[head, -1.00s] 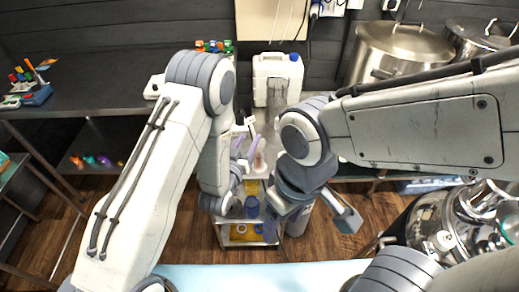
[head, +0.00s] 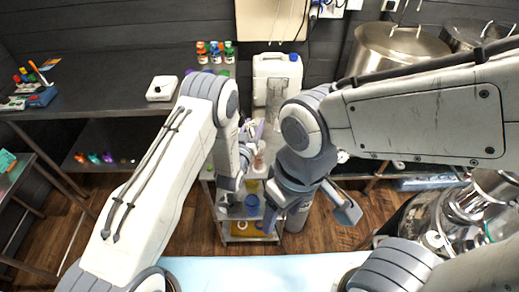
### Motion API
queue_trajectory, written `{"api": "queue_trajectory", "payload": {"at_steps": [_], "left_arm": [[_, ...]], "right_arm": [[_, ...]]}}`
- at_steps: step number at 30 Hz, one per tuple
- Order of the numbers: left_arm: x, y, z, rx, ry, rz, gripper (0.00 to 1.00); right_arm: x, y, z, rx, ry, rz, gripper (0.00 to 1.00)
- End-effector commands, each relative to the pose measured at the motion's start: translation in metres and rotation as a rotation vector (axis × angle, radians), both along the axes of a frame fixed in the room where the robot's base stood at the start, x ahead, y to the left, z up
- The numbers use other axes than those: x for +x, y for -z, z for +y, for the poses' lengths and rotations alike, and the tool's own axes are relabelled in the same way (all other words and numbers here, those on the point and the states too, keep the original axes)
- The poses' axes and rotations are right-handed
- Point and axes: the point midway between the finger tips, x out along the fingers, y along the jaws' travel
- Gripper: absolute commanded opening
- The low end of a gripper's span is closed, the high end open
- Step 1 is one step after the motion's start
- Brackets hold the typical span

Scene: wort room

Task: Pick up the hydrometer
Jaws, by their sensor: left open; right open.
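I cannot make out the hydrometer for certain. A small trolley (head: 250,239) stands in the middle, its upper part largely covered by my arms. A small pinkish vessel (head: 259,161) shows near its top.
A white canister (head: 277,75) with a blue cap stands behind. A dark bench (head: 100,85) on the left holds small bottles (head: 216,52) and a white box (head: 162,88). Steel pots (head: 400,50) stand at back right.

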Motion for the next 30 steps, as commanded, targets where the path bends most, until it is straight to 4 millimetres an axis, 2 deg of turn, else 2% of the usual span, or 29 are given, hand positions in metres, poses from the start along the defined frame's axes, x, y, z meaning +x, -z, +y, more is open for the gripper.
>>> {"api": "queue_trajectory", "payload": {"at_steps": [3, 9, 10, 12, 14, 25, 30], "left_arm": [[0.006, 0.000, -0.002, 0.000, 0.000, 0.001, 0.51], [0.007, 0.001, -0.002, 0.000, -0.001, 0.001, 0.51], [0.007, 0.001, -0.002, 0.000, -0.001, 0.001, 0.47], [0.007, 0.001, -0.002, 0.000, -0.001, 0.001, 0.20], [0.007, 0.001, -0.002, 0.000, -0.001, 0.001, 0.00], [0.007, 0.000, -0.002, 0.000, 0.000, 0.000, 0.00], [0.008, -0.009, -0.002, -0.001, 0.000, -0.002, 0.00]], "right_arm": [[0.000, -0.003, 0.000, 0.000, 0.000, 0.000, 0.66], [0.000, -0.002, 0.000, 0.000, 0.000, 0.000, 0.66], [0.000, -0.002, 0.000, 0.000, 0.000, 0.000, 0.66], [0.000, -0.002, 0.000, -0.001, 0.000, 0.001, 0.66], [0.000, -0.002, 0.000, -0.001, 0.000, 0.001, 0.66], [0.000, -0.002, 0.000, 0.000, 0.000, 0.000, 0.66], [0.000, 0.001, 0.000, 0.000, 0.000, 0.000, 0.66]]}}
